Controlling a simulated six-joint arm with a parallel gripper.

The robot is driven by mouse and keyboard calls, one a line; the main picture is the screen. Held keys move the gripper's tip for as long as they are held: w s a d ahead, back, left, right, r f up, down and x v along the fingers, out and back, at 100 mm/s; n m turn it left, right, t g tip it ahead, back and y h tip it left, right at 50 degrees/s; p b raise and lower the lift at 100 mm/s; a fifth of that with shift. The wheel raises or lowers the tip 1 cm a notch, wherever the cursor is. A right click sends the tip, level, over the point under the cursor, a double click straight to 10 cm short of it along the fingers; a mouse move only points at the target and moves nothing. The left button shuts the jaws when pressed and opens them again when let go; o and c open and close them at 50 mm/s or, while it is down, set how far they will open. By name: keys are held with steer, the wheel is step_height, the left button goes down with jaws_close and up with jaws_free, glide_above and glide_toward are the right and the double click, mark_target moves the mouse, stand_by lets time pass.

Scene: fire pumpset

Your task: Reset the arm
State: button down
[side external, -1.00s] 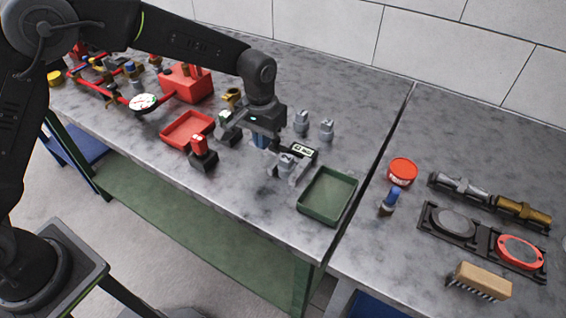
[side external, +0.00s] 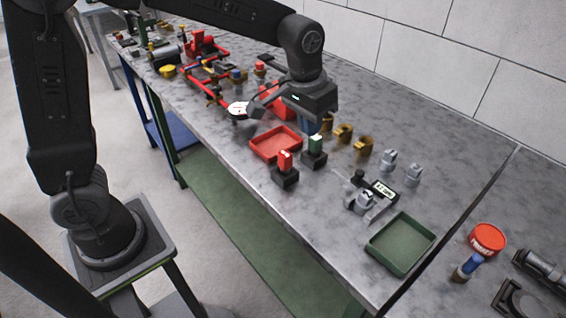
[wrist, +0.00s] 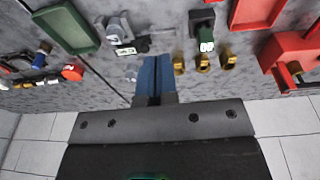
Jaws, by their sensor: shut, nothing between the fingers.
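My gripper (side external: 312,125) hangs above the steel bench, behind the green-topped black block and left of the brass fittings in the side view. Its blue fingers are together with nothing between them, as the wrist view (wrist: 153,78) also shows. It touches nothing that I can see. The grey fitting (side external: 364,201) sits in a small black fixture with a label, to the right of my gripper.
Brass fittings (side external: 343,133) and two grey fittings (side external: 388,162) stand along the bench. A red tray (side external: 275,144), red-topped block (side external: 285,170) and green-topped block (side external: 314,150) are nearby. A green tray (side external: 400,243) is empty. Red pipework (side external: 205,75) stands farther back.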

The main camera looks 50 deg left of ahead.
steer(key=s+a+r+t, duration=0.2)
steer(key=s+a, duration=0.1)
steer(key=s, duration=0.7)
steer(key=s+a+r+t, duration=0.1)
steer(key=s+a+r, duration=0.2)
steer(key=s, duration=0.6)
steer(key=shift+s+a+t, duration=0.4)
steer(key=shift+a, duration=0.15)
